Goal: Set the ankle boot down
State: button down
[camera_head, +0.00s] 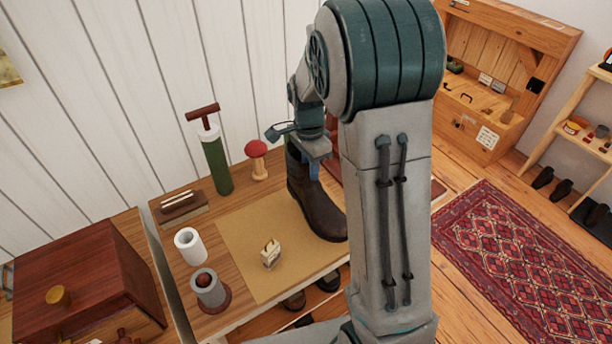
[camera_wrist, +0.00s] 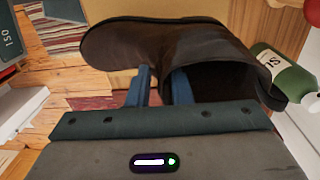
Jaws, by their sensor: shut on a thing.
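The dark brown ankle boot (camera_head: 318,207) is upright at the right part of the table, over the tan mat (camera_head: 245,240). My gripper (camera_head: 314,170) is shut on the boot's shaft from above. In the wrist view my gripper's two blue fingers (camera_wrist: 160,88) pinch the shaft wall, one on the outside and one inside the opening. The boot (camera_wrist: 215,45) lies across the top of that view with its toe to the left. I cannot tell whether its sole touches the mat. My arm hides part of the table's right side.
On the table stand a green cylinder with a T-handle (camera_head: 215,160), a red mushroom-shaped item (camera_head: 257,160), a brush (camera_head: 183,203), a white roll (camera_head: 190,245), a grey cup (camera_head: 209,289) and a small cream item (camera_head: 270,253). A brown chest (camera_head: 85,275) stands left.

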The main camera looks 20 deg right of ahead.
aim_at(307, 179)
jog(key=shift+w+a+f+p, duration=0.1)
jog(key=shift+a+f+p, duration=0.05)
jog(key=shift+f, duration=0.65)
jog(key=shift+w+a+f+p, duration=0.15)
jog(key=shift+f, duration=0.6)
jog(key=shift+w+a+f+p, duration=0.1)
jog(key=shift+a+f+p, duration=0.05)
jog(key=shift+f, duration=0.75)
jog(key=c, duration=1.3)
grip_release()
